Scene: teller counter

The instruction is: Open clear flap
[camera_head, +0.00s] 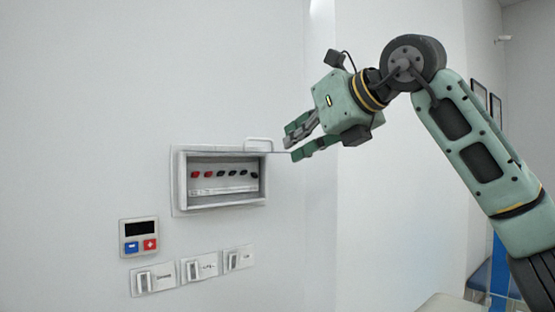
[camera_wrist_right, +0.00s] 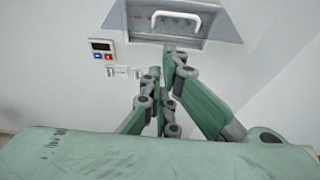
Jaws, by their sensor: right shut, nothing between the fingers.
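The clear flap (camera_wrist_right: 222,26) sticks out from the top of a wall box (camera_head: 179,185), raised and seen nearly edge-on in the head view. Its white handle (camera_head: 258,142) shows above the box's upper right corner, and the handle also shows in the wrist view (camera_wrist_right: 176,17). The box front is uncovered in the head view, with a row of red and dark switches inside. My right gripper (camera_head: 293,143) is shut and empty, right of the box by the flap's outer edge. Whether it touches the flap is unclear. My left gripper is out of view.
Below the box, a keypad with a dark display (camera_head: 139,236) and several small wall switches (camera_head: 200,266) are mounted on the wall. A wall corner runs down right of the box. The space in front of the box is otherwise clear.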

